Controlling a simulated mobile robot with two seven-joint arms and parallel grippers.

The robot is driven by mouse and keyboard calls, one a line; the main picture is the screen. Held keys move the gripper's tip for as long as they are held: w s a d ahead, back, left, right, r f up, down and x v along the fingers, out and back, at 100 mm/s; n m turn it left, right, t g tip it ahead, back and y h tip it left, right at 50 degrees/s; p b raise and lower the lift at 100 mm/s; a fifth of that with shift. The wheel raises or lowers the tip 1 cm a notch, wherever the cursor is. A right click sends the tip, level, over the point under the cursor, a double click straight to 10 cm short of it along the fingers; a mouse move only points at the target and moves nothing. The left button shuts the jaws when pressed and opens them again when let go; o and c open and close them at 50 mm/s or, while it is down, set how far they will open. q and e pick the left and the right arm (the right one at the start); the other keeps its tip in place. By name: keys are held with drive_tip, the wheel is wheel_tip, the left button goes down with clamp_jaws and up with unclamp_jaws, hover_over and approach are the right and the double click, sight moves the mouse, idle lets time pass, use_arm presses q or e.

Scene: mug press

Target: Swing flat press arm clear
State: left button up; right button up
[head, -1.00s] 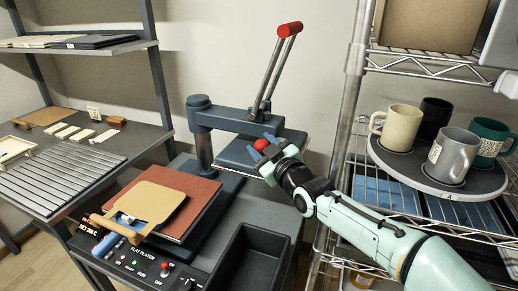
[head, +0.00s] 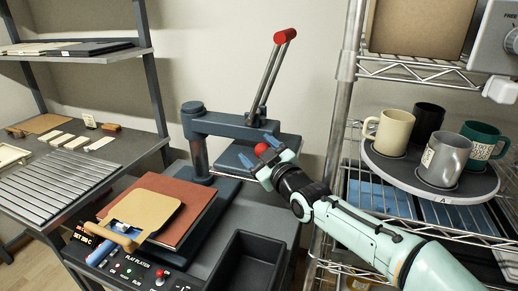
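The flat press arm (head: 222,126) is a dark grey beam on a round post (head: 198,143). It points right, away from the brown-red lower platen (head: 190,192). Its flat upper platen (head: 233,160) hangs beyond the platen's right side. A raised lever with a red grip (head: 285,36) stands on the arm. My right gripper (head: 259,163) is at the platen's front edge, by a red ball knob (head: 262,148). Its fingers sit around or against the knob; I cannot tell whether they grip it. My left gripper is not in view.
A tan paddle (head: 146,210) with a wooden handle lies on the lower platen. A dark empty bin (head: 245,262) is in front. Several mugs stand on a round tray (head: 440,188) on the right wire rack. A slatted bench (head: 65,180) is at left.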

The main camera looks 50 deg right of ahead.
wheel_tip(320, 180, up, 4)
drive_tip(key=shift+w+a+r+p, duration=0.15)
drive_tip(key=shift+r+p, duration=0.1)
drive_tip(key=shift+p, duration=0.5)
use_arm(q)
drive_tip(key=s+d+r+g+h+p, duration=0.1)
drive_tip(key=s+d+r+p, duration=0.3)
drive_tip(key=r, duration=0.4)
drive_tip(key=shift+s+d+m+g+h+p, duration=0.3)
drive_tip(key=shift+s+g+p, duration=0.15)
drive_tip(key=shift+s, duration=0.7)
use_arm(e)
wheel_tip(320, 180, up, 16)
drive_tip(key=shift+f, duration=0.25)
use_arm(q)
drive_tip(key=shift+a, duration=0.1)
